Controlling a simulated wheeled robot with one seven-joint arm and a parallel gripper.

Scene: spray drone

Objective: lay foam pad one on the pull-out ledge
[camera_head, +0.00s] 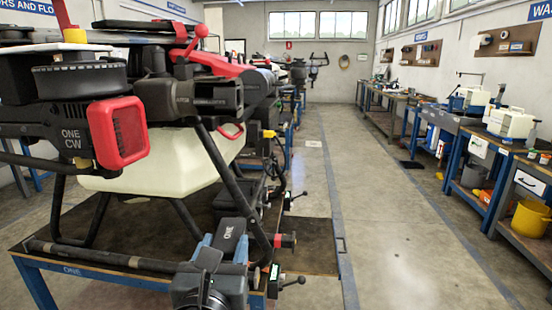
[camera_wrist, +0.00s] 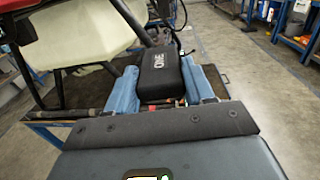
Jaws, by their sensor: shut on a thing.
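My gripper (camera_head: 226,245) is shut on foam pad one (camera_head: 233,230), a black block marked ONE. In the wrist view the pad (camera_wrist: 160,65) sits between my two blue fingers (camera_wrist: 162,88), its marked face toward the camera. The pull-out ledge (camera_head: 312,245) is a dark flat panel beside the right side of the blue-framed bench. It also shows in the wrist view (camera_wrist: 236,88), right of the pad. The pad is left of the ledge's bare part in both views. The pad's underside is hidden, so I cannot tell whether it touches anything.
A large drone (camera_head: 110,110) with a pale tank and black legs stands on the bench (camera_head: 85,278), close to my gripper. Black-handled clamps (camera_head: 290,282) are near the bench's right edge. The aisle floor (camera_head: 400,240) is open, with workbenches (camera_head: 485,150) along the right.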

